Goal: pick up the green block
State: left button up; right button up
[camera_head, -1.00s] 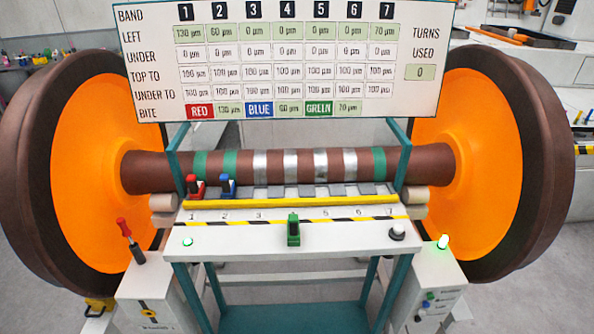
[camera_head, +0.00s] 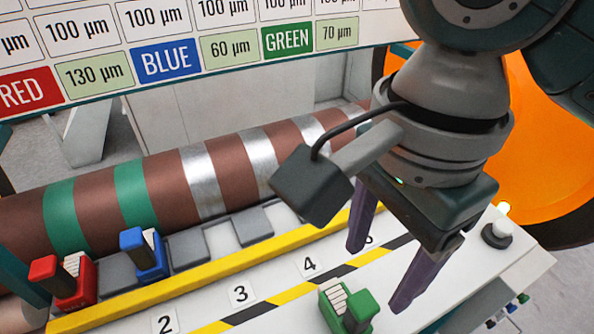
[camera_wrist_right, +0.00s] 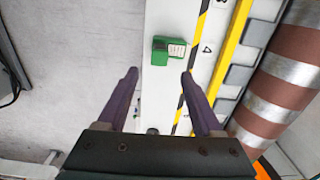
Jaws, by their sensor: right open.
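The green block (camera_head: 349,308) stands on the white bench top in front of the black and yellow stripe, near the bottom edge of the head view. In the right wrist view the green block (camera_wrist_right: 168,51) lies ahead of the fingertips, between their lines but beyond them. My right gripper (camera_head: 378,278) is open and empty, with its purple fingers pointing down above the bench, beside the block and to its right in the head view. Its fingers also show in the right wrist view (camera_wrist_right: 159,74). My left gripper is not in view.
A red block (camera_head: 70,282) and a blue block (camera_head: 146,254) stand behind the yellow bar (camera_head: 215,270). The brown banded axle (camera_head: 175,190) runs behind them, under the sign board (camera_head: 190,45). A dark knob (camera_head: 497,234) stands at the bench's right.

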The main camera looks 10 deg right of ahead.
aim_at(363, 304)
jog(key=shift+w+f, duration=0.2)
jog(key=shift+f, duration=0.35)
jog(key=f, duration=0.3)
jog(key=shift+s+d+f, duration=0.15)
jog(key=shift+s+f, duration=0.05)
jog(key=shift+s, duration=0.05)
jog(key=shift+f, duration=2.8)
grip_shut()
